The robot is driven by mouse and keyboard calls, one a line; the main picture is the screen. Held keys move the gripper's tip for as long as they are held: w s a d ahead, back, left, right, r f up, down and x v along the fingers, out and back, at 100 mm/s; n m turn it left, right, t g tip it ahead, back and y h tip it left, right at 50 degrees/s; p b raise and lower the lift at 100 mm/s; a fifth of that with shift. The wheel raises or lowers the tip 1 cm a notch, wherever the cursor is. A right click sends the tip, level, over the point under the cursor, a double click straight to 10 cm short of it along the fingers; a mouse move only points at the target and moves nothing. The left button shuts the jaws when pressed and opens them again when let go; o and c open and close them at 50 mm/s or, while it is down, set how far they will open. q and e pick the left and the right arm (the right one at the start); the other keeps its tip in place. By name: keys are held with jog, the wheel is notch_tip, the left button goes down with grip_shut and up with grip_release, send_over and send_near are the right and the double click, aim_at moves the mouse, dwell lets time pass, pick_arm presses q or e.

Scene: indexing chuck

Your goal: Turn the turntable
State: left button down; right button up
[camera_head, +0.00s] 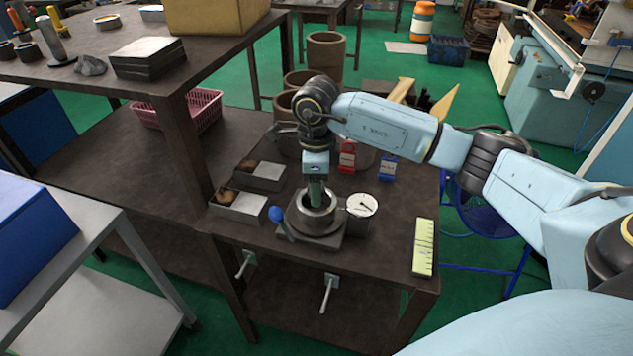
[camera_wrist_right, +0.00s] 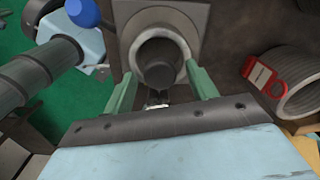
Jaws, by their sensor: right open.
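The turntable is a grey metal chuck ring (camera_head: 312,222) on a square base near the front of the dark bench. A lever with a blue knob (camera_head: 275,213) sticks up at its left; the knob also shows in the right wrist view (camera_wrist_right: 83,12). My right gripper (camera_head: 317,192) points down over the chuck's middle. In the right wrist view its green fingers (camera_wrist_right: 160,72) are apart, on either side of the ring (camera_wrist_right: 140,58) and its dark round centre. Whether the fingers touch the ring cannot be told. My left gripper is not in view.
A white dial (camera_head: 361,205) stands close right of the chuck. Grey boxes (camera_head: 238,205) lie to its left. Red (camera_head: 347,156) and blue (camera_head: 388,167) tags are behind, and a yellow-green scale (camera_head: 423,247) lies at the right edge. A raised shelf (camera_head: 100,82) stands on the left.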

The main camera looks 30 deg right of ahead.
jog(key=c, duration=1)
